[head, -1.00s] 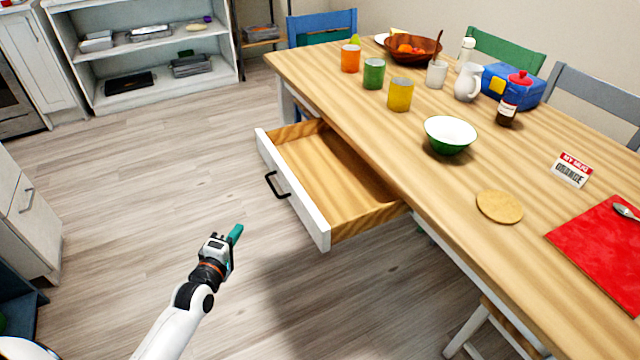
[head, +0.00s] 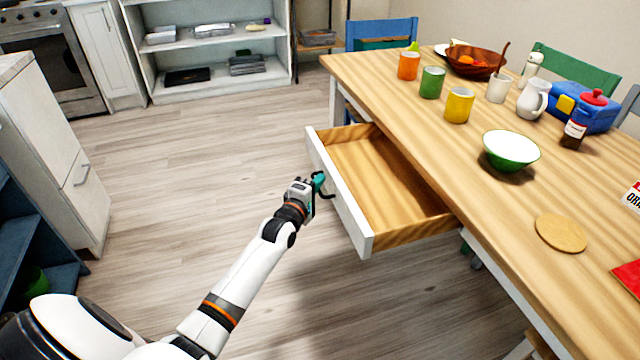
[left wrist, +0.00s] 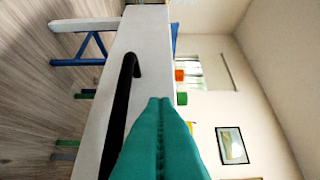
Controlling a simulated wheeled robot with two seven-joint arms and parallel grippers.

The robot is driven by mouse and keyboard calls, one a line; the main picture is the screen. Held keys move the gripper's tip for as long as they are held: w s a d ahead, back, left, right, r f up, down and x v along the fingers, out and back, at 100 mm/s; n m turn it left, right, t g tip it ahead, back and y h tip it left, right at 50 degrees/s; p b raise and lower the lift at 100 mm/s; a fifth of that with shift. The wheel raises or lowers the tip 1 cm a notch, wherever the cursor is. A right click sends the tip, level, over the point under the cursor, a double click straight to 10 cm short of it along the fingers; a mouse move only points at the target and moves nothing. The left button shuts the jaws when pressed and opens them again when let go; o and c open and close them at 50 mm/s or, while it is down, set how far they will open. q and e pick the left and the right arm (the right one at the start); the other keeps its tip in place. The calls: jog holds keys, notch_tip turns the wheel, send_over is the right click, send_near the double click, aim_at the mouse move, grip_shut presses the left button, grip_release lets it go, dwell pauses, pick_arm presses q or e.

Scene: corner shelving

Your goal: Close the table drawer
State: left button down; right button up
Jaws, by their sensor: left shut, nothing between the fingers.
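The table drawer (head: 385,190) is pulled out from the wooden table (head: 420,110) and looks empty. Its white front panel (head: 342,200) faces left, with a black bar handle (head: 326,188) on it. My left gripper (head: 318,181) is shut and empty, its teal fingers at the drawer front next to the handle. In the left wrist view the teal fingertips (left wrist: 158,105) are close to the white drawer front (left wrist: 140,35) and the black handle (left wrist: 122,110). I cannot tell whether they touch. My right gripper is not in view.
On the table stand a green bowl (head: 511,150), several coloured cups, a white jug (head: 533,99) and a round coaster (head: 560,233). White cabinet (head: 60,150) is at left, open shelving (head: 205,50) at the back. Floor left of the drawer is clear.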

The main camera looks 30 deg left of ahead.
pick_arm(q)
jog(key=shift+w+d, duration=0.2)
jog(key=shift+w, duration=0.05)
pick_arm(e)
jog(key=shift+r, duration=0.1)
